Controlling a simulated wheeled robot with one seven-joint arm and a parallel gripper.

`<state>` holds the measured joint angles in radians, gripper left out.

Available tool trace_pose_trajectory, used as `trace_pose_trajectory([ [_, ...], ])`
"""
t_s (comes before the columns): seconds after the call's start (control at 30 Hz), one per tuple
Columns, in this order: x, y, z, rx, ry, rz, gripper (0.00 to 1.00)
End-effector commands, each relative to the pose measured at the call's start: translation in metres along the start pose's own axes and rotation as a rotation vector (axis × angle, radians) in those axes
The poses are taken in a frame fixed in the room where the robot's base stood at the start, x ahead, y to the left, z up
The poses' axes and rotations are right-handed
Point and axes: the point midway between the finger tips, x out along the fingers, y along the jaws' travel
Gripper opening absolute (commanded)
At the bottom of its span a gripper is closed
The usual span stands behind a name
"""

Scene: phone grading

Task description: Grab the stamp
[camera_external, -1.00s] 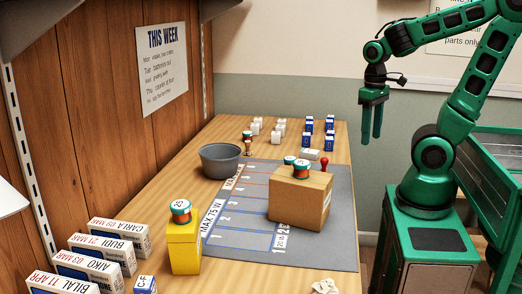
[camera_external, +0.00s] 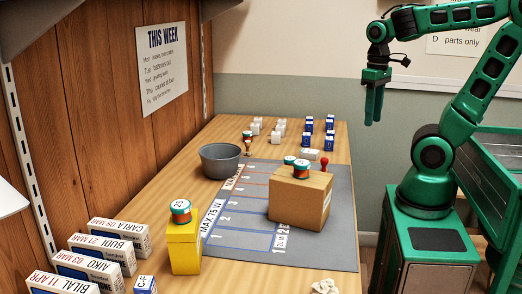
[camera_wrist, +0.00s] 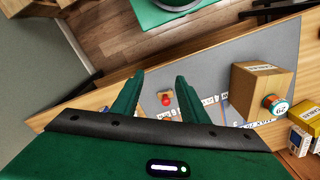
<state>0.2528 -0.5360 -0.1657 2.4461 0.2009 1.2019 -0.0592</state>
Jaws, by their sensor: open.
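A small red-knobbed piece that looks like the stamp (camera_external: 324,164) stands upright at the far right of the grey mat (camera_external: 341,240). In the wrist view the stamp (camera_wrist: 166,99) shows below and between my fingers, with a pale base. My gripper (camera_external: 373,122) hangs in the air right of the table, above and apart from the stamp, fingers pointing down. In the wrist view my gripper (camera_wrist: 160,78) is open, with nothing between its fingers.
A cardboard box (camera_external: 300,198) with tape-like rolls on it stands on the mat, near the stamp. Small white and blue boxes (camera_external: 329,142) line the back.

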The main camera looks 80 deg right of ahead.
Motion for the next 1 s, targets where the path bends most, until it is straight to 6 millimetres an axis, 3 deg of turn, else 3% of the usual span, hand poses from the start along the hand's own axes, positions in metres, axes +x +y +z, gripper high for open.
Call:
trace_pose_trajectory([
  [0.27, -0.005, -0.014, -0.048, -0.115, 0.039, -0.012, 0.40],
  [0.47, -0.006, -0.030, -0.101, -0.243, 0.085, -0.038, 0.40],
  [1.0, 0.018, -0.082, -0.313, -0.751, 0.364, -0.304, 0.40],
])
